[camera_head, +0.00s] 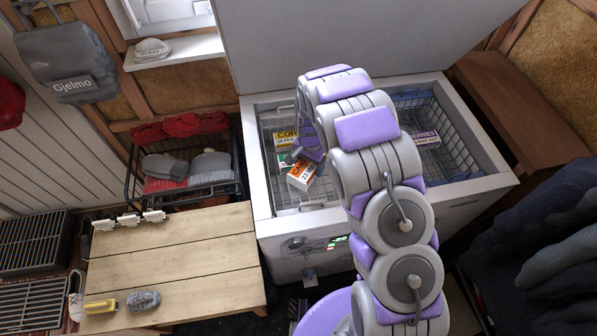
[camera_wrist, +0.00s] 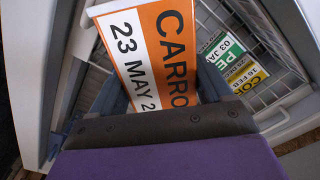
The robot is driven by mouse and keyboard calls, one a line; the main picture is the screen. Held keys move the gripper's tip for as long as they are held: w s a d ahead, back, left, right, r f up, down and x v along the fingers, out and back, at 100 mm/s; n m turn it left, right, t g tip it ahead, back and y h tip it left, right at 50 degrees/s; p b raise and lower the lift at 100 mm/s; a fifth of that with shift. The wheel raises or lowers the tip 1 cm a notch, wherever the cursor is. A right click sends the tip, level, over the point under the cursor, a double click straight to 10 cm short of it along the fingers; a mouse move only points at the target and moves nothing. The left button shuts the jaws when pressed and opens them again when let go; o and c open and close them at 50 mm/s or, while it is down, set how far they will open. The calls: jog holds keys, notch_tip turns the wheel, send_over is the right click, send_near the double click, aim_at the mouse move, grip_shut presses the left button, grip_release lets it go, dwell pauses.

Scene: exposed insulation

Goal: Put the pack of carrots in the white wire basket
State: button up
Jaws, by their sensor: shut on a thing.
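The pack of carrots (camera_head: 301,175) is an orange and white box. It fills the middle of the wrist view (camera_wrist: 150,50), with its label readable. My gripper (camera_head: 311,156) is shut on it, mostly hidden behind my arm in the head view. The pack is over or inside the left part of the freezer, within the outline of the white wire basket (camera_head: 268,128). I cannot tell whether it touches the basket's bottom. The basket's wires also show in the wrist view (camera_wrist: 262,28).
A yellow corn pack (camera_head: 284,138) and a green-labelled pack (camera_head: 286,160) lie in the white basket. A dark blue basket (camera_head: 455,150) at the right holds a berries pack (camera_head: 426,139). The raised freezer lid (camera_head: 320,35) stands behind. A wooden table (camera_head: 175,265) is at the left.

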jog(key=f+b, duration=0.1)
jog(key=f, duration=0.4)
jog(key=f+b, duration=0.1)
jog(key=f, duration=0.9)
jog(key=shift+a+f+b, duration=0.1)
jog(key=shift+a+b, duration=0.25)
jog(key=shift+b, duration=0.05)
jog(key=f, duration=0.3)
jog(key=shift+a+f+b, duration=0.25)
jog(key=shift+a+b, duration=0.15)
jog(key=shift+d+r, duration=0.1)
jog(key=shift+d, duration=0.1)
jog(key=o, duration=1.1)
jog(key=shift+o, duration=1.1)
